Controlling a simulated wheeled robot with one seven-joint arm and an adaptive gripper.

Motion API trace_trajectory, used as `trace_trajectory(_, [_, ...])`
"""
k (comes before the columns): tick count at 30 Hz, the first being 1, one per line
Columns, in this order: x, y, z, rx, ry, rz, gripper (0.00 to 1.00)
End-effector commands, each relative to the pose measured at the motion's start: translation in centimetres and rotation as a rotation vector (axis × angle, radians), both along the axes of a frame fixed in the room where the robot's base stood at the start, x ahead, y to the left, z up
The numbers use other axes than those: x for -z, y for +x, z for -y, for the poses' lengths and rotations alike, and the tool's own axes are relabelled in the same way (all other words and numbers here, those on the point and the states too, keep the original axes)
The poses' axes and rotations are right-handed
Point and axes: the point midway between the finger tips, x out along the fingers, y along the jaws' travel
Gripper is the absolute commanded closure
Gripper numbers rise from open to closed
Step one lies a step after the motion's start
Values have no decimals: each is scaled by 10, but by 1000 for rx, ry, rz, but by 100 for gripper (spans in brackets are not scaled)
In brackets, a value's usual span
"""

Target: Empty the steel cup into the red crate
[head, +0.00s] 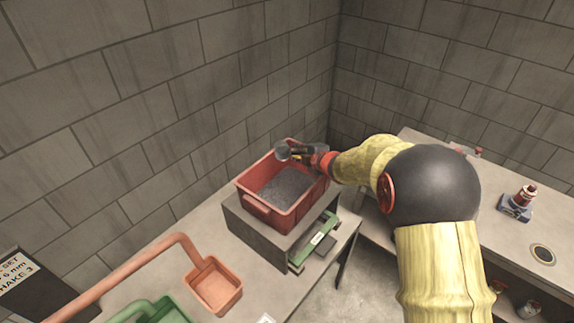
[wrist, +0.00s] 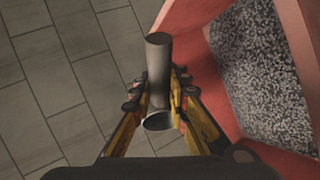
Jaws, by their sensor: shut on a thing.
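The red crate (head: 254,205) stands on a grey block and holds a bed of dark grey gravel (head: 285,186). It also shows at the right of the wrist view (wrist: 195,28), with speckled gravel (wrist: 262,75) inside. My gripper (head: 297,153) is above the crate's far side in the head view. It is shut on the steel cup (head: 283,152), a plain grey cylinder. In the wrist view the cup (wrist: 158,68) sits between both fingers (wrist: 159,88), beside the crate wall in the picture. One cup end looks like an open rim; its contents cannot be made out.
The grey block (head: 258,238) stands on a bench against the block wall. A green-framed device (head: 314,243) is beside it. An orange scoop (head: 215,286) and a green one (head: 152,310) lie in front. A second bench (head: 500,225) at right carries small fittings.

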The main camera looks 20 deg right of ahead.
Motion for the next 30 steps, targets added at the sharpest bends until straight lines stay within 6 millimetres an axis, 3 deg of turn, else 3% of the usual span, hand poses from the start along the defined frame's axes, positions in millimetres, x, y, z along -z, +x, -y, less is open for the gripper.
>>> trace_trajectory(30, [1,2,1,-1,36,-178,100])
